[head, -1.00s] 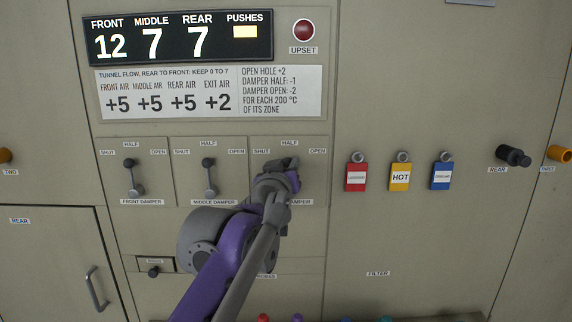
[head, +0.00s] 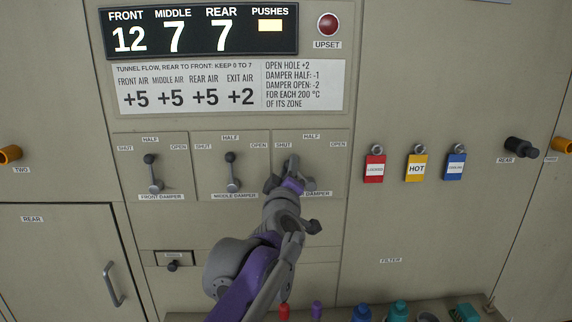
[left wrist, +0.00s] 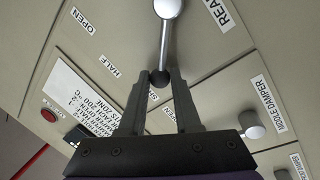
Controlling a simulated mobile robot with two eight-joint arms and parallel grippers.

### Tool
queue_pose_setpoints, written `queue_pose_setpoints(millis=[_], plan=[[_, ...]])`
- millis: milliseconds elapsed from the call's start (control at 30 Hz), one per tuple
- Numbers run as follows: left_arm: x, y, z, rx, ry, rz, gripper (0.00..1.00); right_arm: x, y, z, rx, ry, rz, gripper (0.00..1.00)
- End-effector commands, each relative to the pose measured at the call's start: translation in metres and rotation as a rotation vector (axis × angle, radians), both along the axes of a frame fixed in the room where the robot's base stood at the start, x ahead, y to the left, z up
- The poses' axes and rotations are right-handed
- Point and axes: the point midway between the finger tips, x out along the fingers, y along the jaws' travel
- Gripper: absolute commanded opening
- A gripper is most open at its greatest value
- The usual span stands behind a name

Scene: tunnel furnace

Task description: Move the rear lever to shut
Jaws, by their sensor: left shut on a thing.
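The rear lever (left wrist: 164,45) runs from a round silver pivot to a black knob in the left wrist view. My left gripper (left wrist: 158,80) is shut on the knob. The rod points toward the SHUT label (left wrist: 153,94), which a finger partly hides, and away from HALF and OPEN. In the head view my left gripper (head: 284,174) is at the rear damper panel, left of the lever's pivot and just below the SHUT label. It hides most of the lever there. My right gripper is not in view.
The middle damper lever (head: 232,172) and front damper lever (head: 153,173) stand to the left, both pointing up toward HALF. Red, yellow and blue tags (head: 417,167) hang to the right. Several coloured objects (head: 362,312) stand along the bottom edge.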

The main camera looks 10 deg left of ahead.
Motion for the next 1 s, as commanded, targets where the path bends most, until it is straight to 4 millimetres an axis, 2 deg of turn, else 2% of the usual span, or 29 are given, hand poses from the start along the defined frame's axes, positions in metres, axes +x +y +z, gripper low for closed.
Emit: queue_pose_setpoints(millis=[633,667,800,1000], plan=[[0.0007,-0.0014,-0.0035,-0.051,-0.014,0.001,0.00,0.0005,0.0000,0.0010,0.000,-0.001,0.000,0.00],[0.0006,-0.0014,-0.0036,-0.051,-0.014,0.001,0.37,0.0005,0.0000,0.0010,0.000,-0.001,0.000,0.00],[0.0007,-0.0015,-0.0034,-0.050,-0.014,0.001,0.61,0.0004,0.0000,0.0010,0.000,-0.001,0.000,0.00],[0.0006,-0.0017,-0.0030,-0.049,-0.015,0.001,0.61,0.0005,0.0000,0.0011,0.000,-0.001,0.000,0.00]])
